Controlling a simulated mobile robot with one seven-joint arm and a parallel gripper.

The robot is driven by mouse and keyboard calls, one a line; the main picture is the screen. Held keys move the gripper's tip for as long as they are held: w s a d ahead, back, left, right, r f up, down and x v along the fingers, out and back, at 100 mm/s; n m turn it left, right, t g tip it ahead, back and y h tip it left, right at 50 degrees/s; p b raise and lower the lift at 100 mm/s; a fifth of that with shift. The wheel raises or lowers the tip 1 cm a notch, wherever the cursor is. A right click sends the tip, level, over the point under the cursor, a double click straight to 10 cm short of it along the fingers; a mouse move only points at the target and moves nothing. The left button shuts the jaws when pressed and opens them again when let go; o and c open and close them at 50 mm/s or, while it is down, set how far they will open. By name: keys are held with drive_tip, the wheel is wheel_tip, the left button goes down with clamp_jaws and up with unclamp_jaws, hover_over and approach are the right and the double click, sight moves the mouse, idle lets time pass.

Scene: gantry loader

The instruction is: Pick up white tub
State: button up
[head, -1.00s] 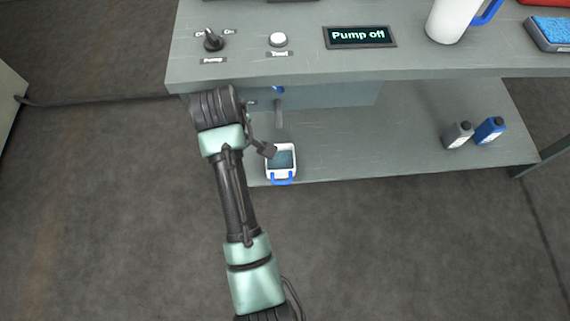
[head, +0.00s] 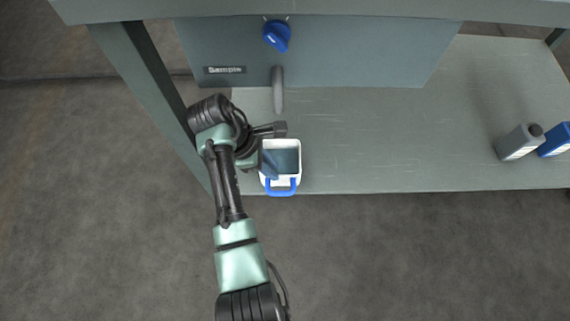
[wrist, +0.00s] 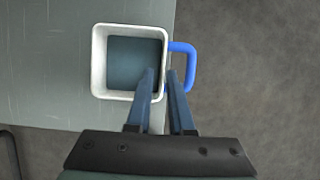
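The white tub (head: 298,164) is a square open container with a blue loop handle (head: 281,188) at its front. It stands upright on the lower shelf near the front edge and holds dark blue-grey contents. In the wrist view the tub (wrist: 98,62) is seen from above, with its handle (wrist: 191,66) on the right. My gripper (wrist: 160,78) is open, with its fingers apart over the handle-side wall. One finger overlaps the tub's inside and the other lies between that wall and the handle. I cannot tell whether either finger touches the wall.
A blue knob (head: 277,36) and a grey spout (head: 278,90) are behind the tub, with a "Sample" label (head: 225,70). A table leg (head: 150,95) stands left, close to my arm. A grey bottle (head: 520,143) and a blue bottle (head: 555,139) are far right. The middle shelf is clear.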

sight(289, 185)
drive_tip(key=shift+s+b+x, duration=0.15)
drive_tip(key=shift+b+x, duration=1.6)
drive_tip(key=shift+x, duration=0.1)
drive_tip(key=shift+s+b+x, duration=0.1)
drive_tip(key=shift+b+x, duration=1.65)
drive_tip(key=shift+x, duration=0.05)
drive_tip(key=shift+a, duration=0.1)
clamp_jaws()
